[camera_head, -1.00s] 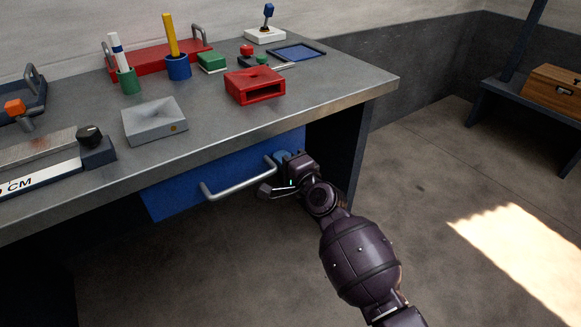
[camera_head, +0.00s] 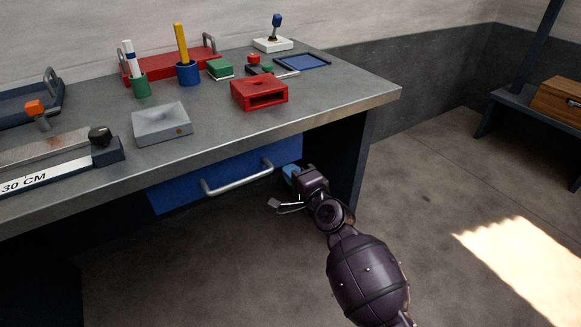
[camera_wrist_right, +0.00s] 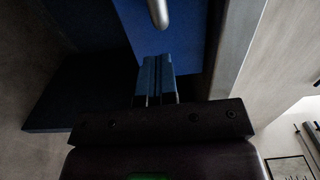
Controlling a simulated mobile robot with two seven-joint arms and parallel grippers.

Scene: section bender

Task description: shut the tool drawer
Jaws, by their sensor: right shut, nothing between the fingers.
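The tool drawer's blue front (camera_head: 215,172) is under the bench top, with a grey bar handle (camera_head: 238,182) across it. The bench's front edge hides its upper part, and no drawer interior shows. My right gripper (camera_head: 289,171) is shut and empty, its blue fingertips just right of the handle's right end. In the right wrist view the shut fingers (camera_wrist_right: 155,78) point at the blue drawer front (camera_wrist_right: 190,30), with the handle's end (camera_wrist_right: 158,12) beyond them. I cannot tell whether the fingertips touch the drawer. My left gripper is out of view.
The bench top (camera_head: 220,125) carries a red block (camera_head: 259,94), a grey block (camera_head: 162,123), a blue pen cup (camera_head: 188,73) and a ruler piece (camera_head: 50,170). A dark bench leg (camera_head: 345,160) stands right of the drawer. The floor at right is open.

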